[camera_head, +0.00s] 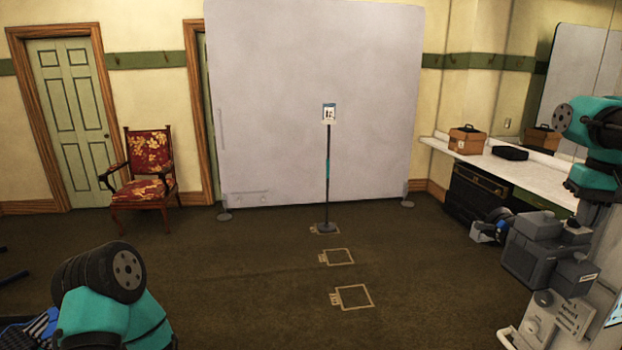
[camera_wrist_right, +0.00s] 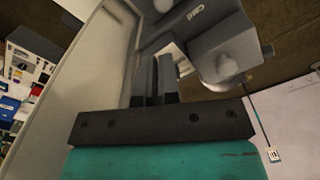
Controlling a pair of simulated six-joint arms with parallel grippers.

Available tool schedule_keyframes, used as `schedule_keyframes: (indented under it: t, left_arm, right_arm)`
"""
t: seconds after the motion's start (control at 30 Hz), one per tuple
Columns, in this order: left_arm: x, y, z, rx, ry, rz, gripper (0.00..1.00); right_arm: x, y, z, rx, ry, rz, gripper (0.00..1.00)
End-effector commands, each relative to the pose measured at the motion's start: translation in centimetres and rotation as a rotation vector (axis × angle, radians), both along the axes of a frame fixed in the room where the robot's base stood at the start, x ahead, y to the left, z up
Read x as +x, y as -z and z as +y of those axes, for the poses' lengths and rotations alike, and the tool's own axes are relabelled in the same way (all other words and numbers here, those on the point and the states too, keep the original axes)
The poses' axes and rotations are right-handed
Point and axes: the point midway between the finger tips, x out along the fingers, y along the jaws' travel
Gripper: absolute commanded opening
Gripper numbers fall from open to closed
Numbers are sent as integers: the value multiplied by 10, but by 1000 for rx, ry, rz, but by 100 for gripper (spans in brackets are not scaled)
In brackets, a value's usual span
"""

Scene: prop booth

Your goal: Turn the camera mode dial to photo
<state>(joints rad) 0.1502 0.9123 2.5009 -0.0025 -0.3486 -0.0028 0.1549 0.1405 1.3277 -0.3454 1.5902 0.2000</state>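The grey camera (camera_head: 540,250) stands on a pale stand at the right, its dark lens end (camera_head: 497,222) toward the room. Its grey body (camera_wrist_right: 215,35) fills the upper middle of the right wrist view. I cannot make out the mode dial or its setting. My right gripper (camera_wrist_right: 156,75) points at the camera body, its two dark fingers close together. I cannot tell whether they touch the camera or hold anything. In the head view my right arm comes down just behind the camera. My left arm is at the lower left; its gripper is out of view.
A pale stand with a label (camera_head: 570,312) is below the camera. A white counter (camera_head: 545,178) with a brown case (camera_head: 467,139) runs along the right wall. A signpost (camera_head: 328,180) stands before the grey backdrop (camera_head: 270,90). A red chair (camera_head: 148,185) is at left.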

Motion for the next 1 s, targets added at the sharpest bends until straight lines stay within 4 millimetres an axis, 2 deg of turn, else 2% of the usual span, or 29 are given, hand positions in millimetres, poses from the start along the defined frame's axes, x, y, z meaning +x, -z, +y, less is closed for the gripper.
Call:
schedule_keyframes:
  t: [0.03, 1.0]
  left_arm:
    - [0, 0, 0, 0, 0, 0, 71]
    - [0, 0, 0, 0, 0, 0, 71]
  right_arm:
    - [1, 13, 3, 13, -4, 35, 0]
    - [5, 13, 13, 13, -10, 33, 0]
